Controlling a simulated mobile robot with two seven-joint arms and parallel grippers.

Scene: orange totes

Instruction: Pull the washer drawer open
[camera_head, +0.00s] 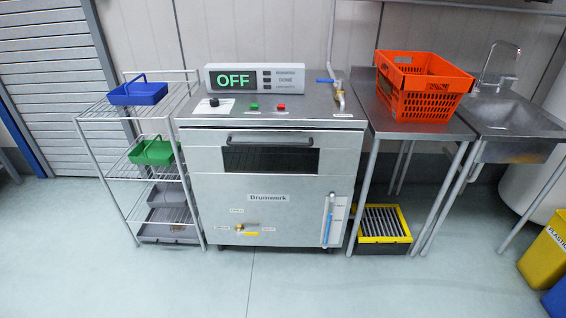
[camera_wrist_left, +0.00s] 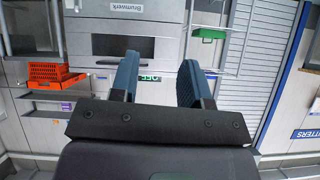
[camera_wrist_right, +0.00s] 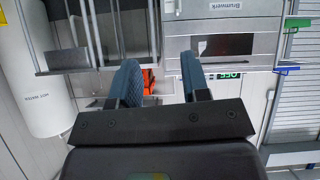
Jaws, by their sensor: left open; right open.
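The washer (camera_head: 204,165) is a steel cabinet in the middle of the head view, labelled Brumwerk, with a panel (camera_head: 253,79) on top reading OFF. Its drawer front (camera_head: 210,160) has a dark window (camera_head: 270,159) and a grey bar handle (camera_head: 270,139) across the top. The drawer looks shut. The washer also shows upside down in the left wrist view (camera_wrist_left: 124,20) and the right wrist view (camera_wrist_right: 222,26). My left gripper (camera_wrist_left: 160,72) is open and empty, apart from the washer. My right gripper (camera_wrist_right: 159,74) is open and empty, also apart from it. Neither gripper shows in the head view.
A wire rack (camera_head: 187,213) with a blue basket (camera_head: 138,93) and green basket (camera_head: 152,152) stands left. An orange tote (camera_head: 422,88) sits on the steel table (camera_head: 375,120) at right, beside a sink (camera_head: 515,112). The floor in front is clear.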

